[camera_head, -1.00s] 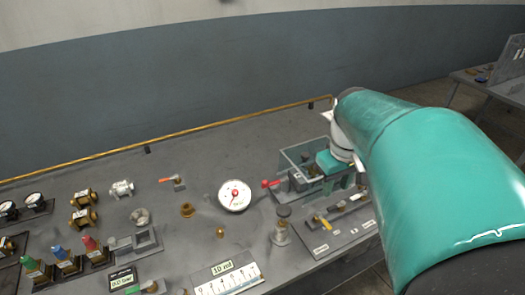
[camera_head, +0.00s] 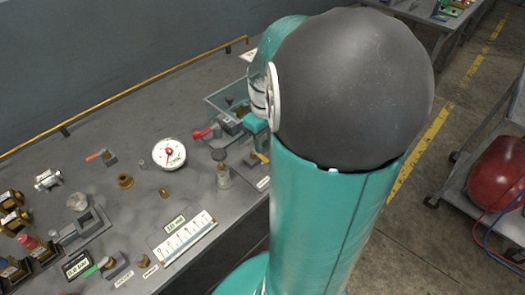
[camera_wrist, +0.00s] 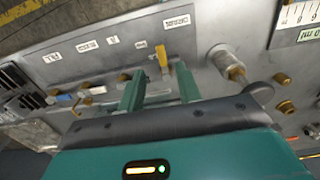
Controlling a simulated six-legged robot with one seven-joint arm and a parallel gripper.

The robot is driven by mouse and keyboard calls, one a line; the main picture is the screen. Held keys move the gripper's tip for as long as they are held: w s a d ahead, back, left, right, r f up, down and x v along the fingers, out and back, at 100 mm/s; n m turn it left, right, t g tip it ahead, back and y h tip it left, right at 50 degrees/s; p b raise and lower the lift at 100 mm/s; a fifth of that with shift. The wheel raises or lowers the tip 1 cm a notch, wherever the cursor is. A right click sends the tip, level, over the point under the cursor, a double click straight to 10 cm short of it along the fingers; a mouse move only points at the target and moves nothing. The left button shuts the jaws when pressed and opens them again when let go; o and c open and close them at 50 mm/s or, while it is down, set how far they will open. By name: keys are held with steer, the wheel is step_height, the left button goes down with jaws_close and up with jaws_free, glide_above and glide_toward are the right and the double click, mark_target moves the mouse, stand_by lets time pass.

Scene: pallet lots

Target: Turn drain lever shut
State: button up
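A small yellow lever (camera_wrist: 161,56) stands on a grey panel in the wrist view, beside a white label (camera_wrist: 177,22) too small to read. It also shows in the head view (camera_head: 262,157), partly behind my arm. I cannot tell from the labels whether it is the drain lever. My gripper (camera_wrist: 159,80) is open and empty, its two teal fingers apart. The lever appears just beyond the fingertips, roughly between them; I see no contact. In the head view my arm hides most of my gripper.
A red-handled valve (camera_head: 203,133), a round gauge (camera_head: 168,153) and a glass-bodied fitting (camera_head: 222,172) crowd the bench by my arm. More levers (camera_wrist: 92,89) line the panel in the wrist view. A cart with a red tank (camera_head: 498,170) stands on the right.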

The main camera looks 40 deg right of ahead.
mark_target(263, 158)
step_height(263, 158, down, 5)
steer(key=shift+w+a+f, duration=0.1)
steer(key=shift+f, duration=0.1)
steer(key=shift+c, duration=0.2)
jaws_close()
